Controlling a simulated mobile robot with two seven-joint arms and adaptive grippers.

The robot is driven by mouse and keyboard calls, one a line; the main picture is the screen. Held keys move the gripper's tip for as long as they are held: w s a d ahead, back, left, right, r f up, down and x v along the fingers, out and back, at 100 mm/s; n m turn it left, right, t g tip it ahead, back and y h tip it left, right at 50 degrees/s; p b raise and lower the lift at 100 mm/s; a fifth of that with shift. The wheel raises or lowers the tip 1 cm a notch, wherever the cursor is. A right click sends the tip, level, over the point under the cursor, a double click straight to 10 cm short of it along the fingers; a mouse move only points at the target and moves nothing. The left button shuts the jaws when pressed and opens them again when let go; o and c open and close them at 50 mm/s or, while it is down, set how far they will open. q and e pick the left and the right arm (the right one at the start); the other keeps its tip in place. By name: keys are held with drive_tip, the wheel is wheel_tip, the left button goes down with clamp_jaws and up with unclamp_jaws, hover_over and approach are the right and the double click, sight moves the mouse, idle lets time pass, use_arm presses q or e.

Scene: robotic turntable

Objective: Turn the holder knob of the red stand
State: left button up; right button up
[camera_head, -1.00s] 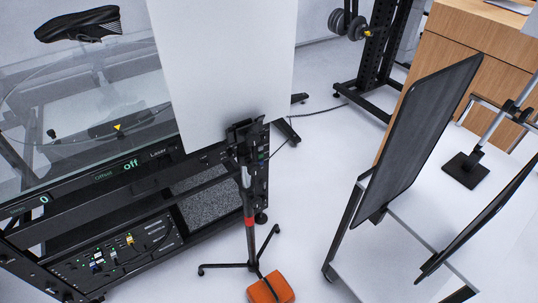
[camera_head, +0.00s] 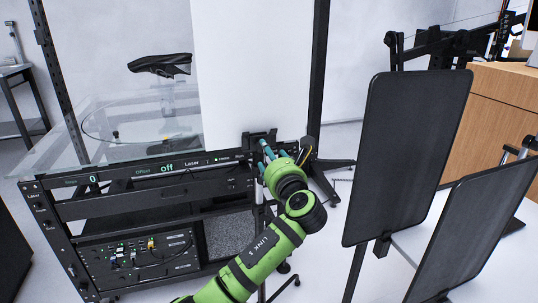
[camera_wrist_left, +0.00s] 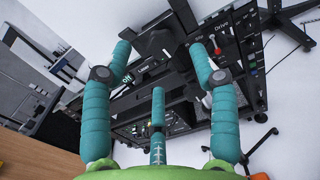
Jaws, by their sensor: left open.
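The stand carries a black clamp-like holder (camera_head: 258,140) at its top, at the lower edge of a large white panel (camera_head: 240,70). Its thin pole (camera_head: 260,215) drops behind my arm, and its base is mostly hidden. My left gripper (camera_head: 267,149) is open, with its teal fingers right at the holder's right side. In the left wrist view the open gripper (camera_wrist_left: 158,68) has the dark holder (camera_wrist_left: 160,42) beyond and between its fingers. I cannot make out the knob or any contact. My right gripper is out of view.
A black turntable rig (camera_head: 110,180) with a glass top stands left and behind, with a black shoe (camera_head: 160,65) above it. Two black panels (camera_head: 410,150) (camera_head: 475,230) stand on the right by a wooden cabinet (camera_head: 500,115). Open floor is limited between them.

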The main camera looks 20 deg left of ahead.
use_arm(q)
drive_tip(key=x, duration=0.6)
drive_tip(key=shift+f, duration=0.15)
drive_tip(key=shift+s+d, duration=0.1)
drive_tip(key=c, duration=1.1)
